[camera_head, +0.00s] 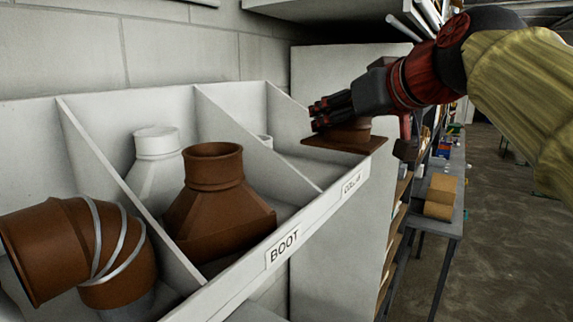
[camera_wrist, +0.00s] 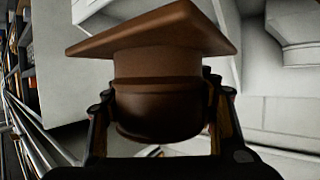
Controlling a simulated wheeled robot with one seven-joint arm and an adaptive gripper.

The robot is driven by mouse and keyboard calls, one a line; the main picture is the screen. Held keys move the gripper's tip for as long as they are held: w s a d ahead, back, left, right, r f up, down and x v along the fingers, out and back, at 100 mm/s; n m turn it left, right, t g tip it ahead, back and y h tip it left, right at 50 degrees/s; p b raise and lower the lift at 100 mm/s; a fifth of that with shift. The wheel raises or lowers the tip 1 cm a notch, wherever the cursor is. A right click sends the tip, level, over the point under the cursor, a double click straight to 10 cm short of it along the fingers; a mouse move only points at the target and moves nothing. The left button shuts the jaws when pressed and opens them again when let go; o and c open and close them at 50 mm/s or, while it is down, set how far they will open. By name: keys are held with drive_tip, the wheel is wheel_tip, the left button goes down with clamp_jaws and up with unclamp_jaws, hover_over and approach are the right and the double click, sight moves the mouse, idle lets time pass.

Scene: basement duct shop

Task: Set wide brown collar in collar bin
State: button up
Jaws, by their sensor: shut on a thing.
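The wide brown collar (camera_head: 345,141) has a round neck and a broad flat square flange. My gripper (camera_head: 333,114) is shut on its neck, with the flange on the underside. In the head view the collar is at the right end of the shelf row, over or at the compartment labelled as the collar bin (camera_head: 352,185); I cannot tell whether the flange touches the bin. In the wrist view the collar (camera_wrist: 160,100) fills the middle between the two fingers. A white piece (camera_head: 265,141) shows partly in the collar bin, mostly hidden by the divider.
The BOOT compartment (camera_head: 285,243) holds a brown boot (camera_head: 219,202) and a white one (camera_head: 157,165). A brown elbow with silver bands (camera_head: 85,245) lies in the left compartment. Slanted dividers separate the bins. A bench with cardboard boxes (camera_head: 440,197) stands at the right, beside open floor.

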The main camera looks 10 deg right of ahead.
drive_tip(key=f+x, duration=0.1)
drive_tip(key=x, duration=0.3)
drive_tip(key=s+f+x, duration=0.1)
drive_tip(key=x, duration=0.4)
drive_tip(key=f+p+x, duration=0.1)
drive_tip(key=x, duration=0.4)
drive_tip(key=shift+s+a, duration=0.1)
drive_tip(key=shift+s, duration=0.05)
drive_tip(key=shift+w+f, duration=0.2)
drive_tip(key=shift+f, duration=0.85)
drive_tip(key=shift+w+f, duration=0.15)
drive_tip(key=shift+f, duration=0.85)
drive_tip(key=o, duration=0.9)
drive_tip(key=shift+f, duration=0.2)
drive_tip(key=o, duration=0.3)
drive_tip(key=shift+r, duration=0.1)
